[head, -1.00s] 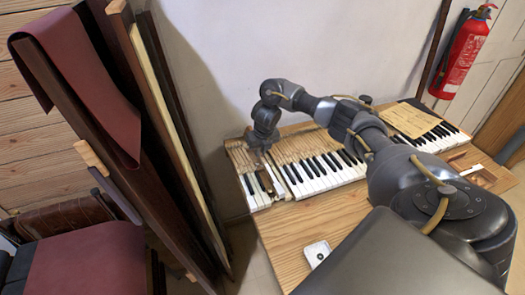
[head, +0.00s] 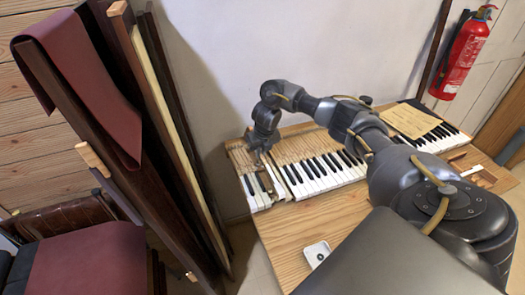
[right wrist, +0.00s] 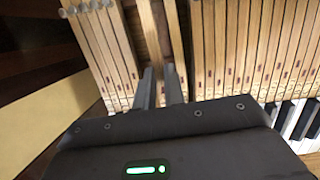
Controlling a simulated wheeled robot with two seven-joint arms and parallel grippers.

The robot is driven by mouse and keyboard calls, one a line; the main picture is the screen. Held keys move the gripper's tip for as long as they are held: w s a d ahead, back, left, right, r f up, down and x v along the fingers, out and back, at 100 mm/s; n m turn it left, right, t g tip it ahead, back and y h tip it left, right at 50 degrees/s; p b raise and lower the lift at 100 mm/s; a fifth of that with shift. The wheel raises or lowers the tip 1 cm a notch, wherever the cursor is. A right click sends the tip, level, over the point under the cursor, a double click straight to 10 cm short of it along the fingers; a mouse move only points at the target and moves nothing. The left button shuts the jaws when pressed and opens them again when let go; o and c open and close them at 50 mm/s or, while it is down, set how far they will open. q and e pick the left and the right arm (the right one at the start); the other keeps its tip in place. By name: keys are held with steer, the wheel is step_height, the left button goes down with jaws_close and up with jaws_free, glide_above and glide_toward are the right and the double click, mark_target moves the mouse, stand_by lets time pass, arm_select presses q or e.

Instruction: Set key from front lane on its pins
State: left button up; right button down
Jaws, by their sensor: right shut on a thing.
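My right gripper (head: 262,166) is over the left part of the keyboard (head: 327,172), where a brown gap breaks the row of white keys. In the right wrist view, its two fingers (right wrist: 162,84) are shut on a pale wooden key (right wrist: 151,36), in or just above the gap between the wooden key sticks. Another single stick (right wrist: 173,32) stands close to its right. The fingers and palm hide the front end of the held key. I cannot tell whether it is seated on its pins. My left gripper is out of view.
Neighbouring wooden key sticks (right wrist: 235,45) stand close on both sides of the gap. A small white tray (head: 317,253) lies on the bare table front (head: 285,240). A wooden panel (head: 409,121) covers keys at the right. Tall dark boards (head: 165,130) lean at the left.

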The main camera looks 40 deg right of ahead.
steer(key=shift+f+b, duration=0.55)
steer(key=shift+f, duration=0.2)
stand_by(0.4)
steer(key=c, duration=1.8)
jaws_free()
steer(key=shift+r, duration=0.1)
steer(key=shift+w+p+v, duration=0.25)
steer(key=shift+p+v, duration=0.75)
steer(key=shift+s+r, duration=0.1)
steer(key=shift+o, duration=0.3)
steer(key=o, duration=0.5)
